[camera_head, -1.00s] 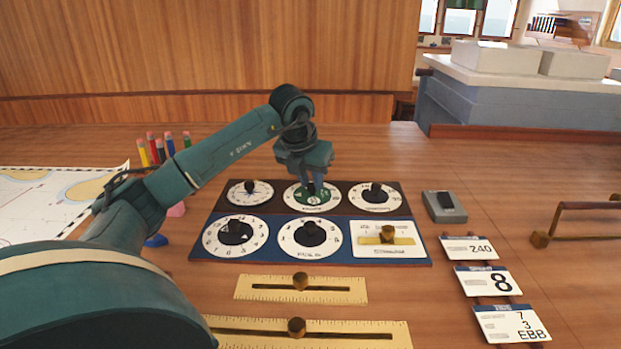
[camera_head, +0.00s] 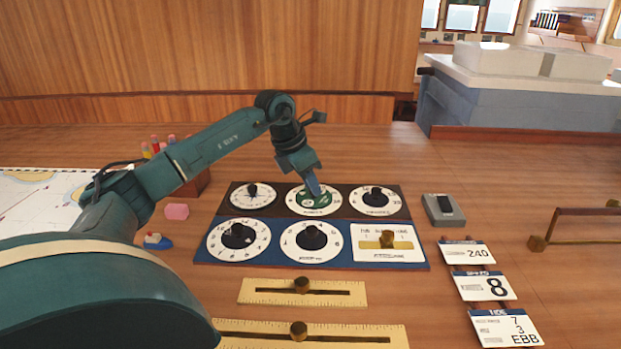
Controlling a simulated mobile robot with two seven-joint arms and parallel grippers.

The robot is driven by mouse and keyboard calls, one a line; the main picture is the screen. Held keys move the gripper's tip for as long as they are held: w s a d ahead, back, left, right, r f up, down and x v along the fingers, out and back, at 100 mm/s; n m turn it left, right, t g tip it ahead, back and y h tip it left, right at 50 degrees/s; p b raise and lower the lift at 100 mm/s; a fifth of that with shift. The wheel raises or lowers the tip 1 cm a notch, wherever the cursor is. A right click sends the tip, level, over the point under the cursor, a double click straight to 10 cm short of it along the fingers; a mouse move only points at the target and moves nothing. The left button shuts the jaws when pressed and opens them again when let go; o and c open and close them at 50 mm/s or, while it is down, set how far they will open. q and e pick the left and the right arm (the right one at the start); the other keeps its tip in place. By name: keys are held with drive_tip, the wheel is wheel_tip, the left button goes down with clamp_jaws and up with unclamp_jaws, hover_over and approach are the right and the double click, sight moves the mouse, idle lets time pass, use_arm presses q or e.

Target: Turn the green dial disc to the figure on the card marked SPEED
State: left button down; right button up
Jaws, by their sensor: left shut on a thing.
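The green dial disc (camera_head: 306,203) sits in a white numbered ring in the middle of the panel's back row. My left gripper (camera_head: 314,190) reaches down onto it from above and is shut on its knob, which the fingers mostly hide. The wrist is tilted and turned. The figure the disc points to is too small and covered to read. The card marked SPEED (camera_head: 485,286) lies at the right and shows a large 8. My right gripper is not in view.
Several other black-knobbed dials surround the green one, among them a compass dial (camera_head: 243,196). Brass-knobbed rulers (camera_head: 255,292) lie in front. A grey switch box (camera_head: 443,211) and a brass rail (camera_head: 590,212) stand right. A pink block (camera_head: 177,211) and toy boat (camera_head: 157,242) lie left.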

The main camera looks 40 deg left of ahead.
use_arm(q)
drive_tip(key=shift+m, duration=0.3)
drive_tip(key=c, duration=1.3)
unclamp_jaws()
drive_tip(key=shift+o, duration=0.2)
drive_tip(key=shift+r, duration=0.1)
drive_tip(key=v, duration=1.3)
drive_tip(key=shift+a, duration=0.15)
